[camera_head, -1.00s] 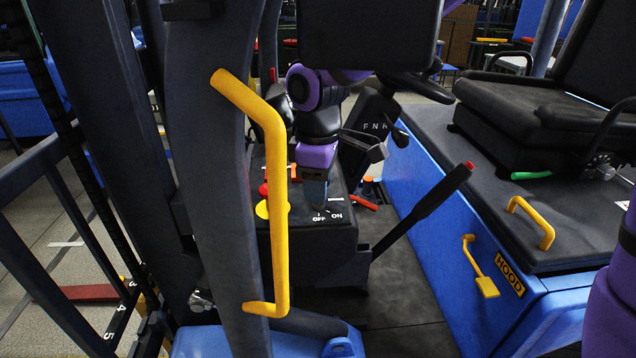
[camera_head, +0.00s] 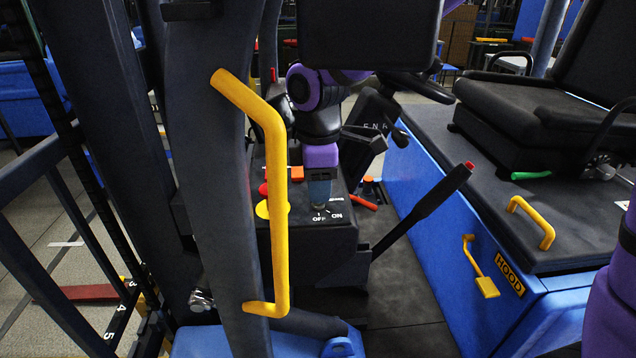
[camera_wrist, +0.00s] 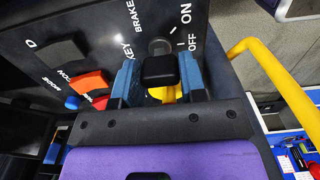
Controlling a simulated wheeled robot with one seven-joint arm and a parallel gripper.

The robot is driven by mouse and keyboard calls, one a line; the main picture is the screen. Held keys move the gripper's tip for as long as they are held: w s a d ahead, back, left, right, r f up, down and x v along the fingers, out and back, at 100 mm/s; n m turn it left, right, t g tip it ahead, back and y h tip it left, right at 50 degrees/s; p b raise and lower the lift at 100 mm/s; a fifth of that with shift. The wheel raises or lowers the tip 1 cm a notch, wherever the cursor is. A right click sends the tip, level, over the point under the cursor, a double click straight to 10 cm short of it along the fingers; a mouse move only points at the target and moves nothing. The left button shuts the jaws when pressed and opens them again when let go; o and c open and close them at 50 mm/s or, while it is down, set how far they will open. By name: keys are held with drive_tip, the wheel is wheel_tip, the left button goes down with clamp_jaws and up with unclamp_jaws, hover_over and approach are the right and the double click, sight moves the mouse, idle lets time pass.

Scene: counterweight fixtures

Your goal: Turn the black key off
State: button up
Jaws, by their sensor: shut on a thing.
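The black key (camera_wrist: 160,69) shows in the wrist view as a rounded black head between the two blue fingers of my gripper (camera_wrist: 159,80). The fingers are shut on it from both sides. Just beyond it is the grey round switch (camera_wrist: 159,46) on the dark panel, with the ON mark (camera_wrist: 185,14) and OFF mark (camera_wrist: 192,43) to its right. In the head view my gripper (camera_head: 320,202) points down at the panel, right above the OFF label (camera_head: 319,218). The key is hidden there by the fingers, so its exact angle cannot be told.
A yellow grab bar (camera_head: 279,190) on a dark post stands in front of the panel's left side. A black lever with a red tip (camera_head: 425,207) rises to the right. Orange (camera_wrist: 88,84) and yellow controls sit close to my fingers.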

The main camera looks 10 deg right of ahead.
drive_tip(key=o, duration=0.9)
drive_tip(key=shift+r, duration=0.1)
wheel_tip(320, 180, up, 11)
drive_tip(key=shift+f, duration=0.2)
